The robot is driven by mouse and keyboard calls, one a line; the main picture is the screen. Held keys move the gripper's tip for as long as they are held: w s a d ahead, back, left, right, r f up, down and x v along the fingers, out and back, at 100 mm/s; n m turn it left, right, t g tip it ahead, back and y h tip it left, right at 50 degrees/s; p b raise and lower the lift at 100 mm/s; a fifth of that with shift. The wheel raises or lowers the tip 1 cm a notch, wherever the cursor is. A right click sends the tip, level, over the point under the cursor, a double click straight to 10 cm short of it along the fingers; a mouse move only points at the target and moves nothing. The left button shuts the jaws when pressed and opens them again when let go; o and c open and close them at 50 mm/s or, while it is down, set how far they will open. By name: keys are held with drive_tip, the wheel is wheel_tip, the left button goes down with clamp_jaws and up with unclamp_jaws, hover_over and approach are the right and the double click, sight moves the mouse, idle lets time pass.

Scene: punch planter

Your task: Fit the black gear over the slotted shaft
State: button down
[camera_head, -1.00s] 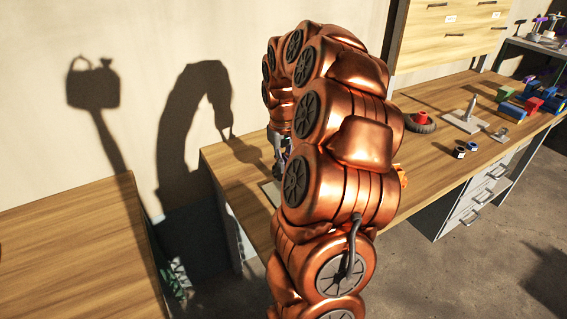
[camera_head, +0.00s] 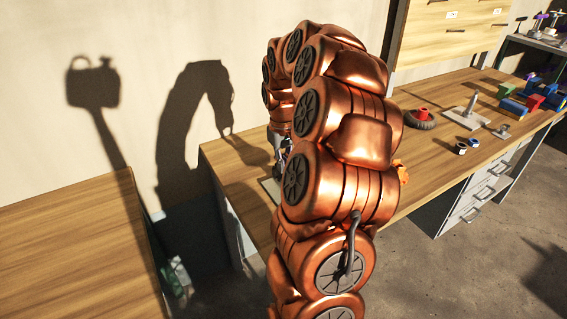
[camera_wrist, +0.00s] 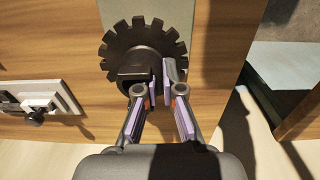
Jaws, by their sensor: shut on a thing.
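The black gear (camera_wrist: 145,30), dark and toothed, shows at the top middle of the wrist view, with its face towards the camera. My gripper (camera_wrist: 161,82) has its fingers close together at the gear's lower side and is shut on it; the exact contact is hard to see. In the head view my gripper (camera_head: 280,146) is mostly hidden behind my arm, low over the near left part of the bench, and the gear cannot be made out. I cannot identify the slotted shaft for certain; an upright metal shaft (camera_head: 471,105) stands on a plate farther right.
The wooden bench (camera_head: 235,170) carries a grey plate (camera_head: 268,190) below my gripper. A pale plate with a black knob (camera_wrist: 34,118) lies left in the wrist view. Small rings (camera_head: 461,149), a red-hubbed wheel (camera_head: 419,119) and coloured blocks (camera_head: 535,100) stand to the right.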

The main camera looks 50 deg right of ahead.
drive_tip(key=shift+r, duration=0.1)
drive_tip(key=shift+r, duration=0.85)
drive_tip(key=c, duration=1.2)
unclamp_jaws()
drive_tip(key=shift+c, duration=0.2)
wheel_tip(320, 180, up, 12)
drive_tip(key=shift+a, duration=0.15)
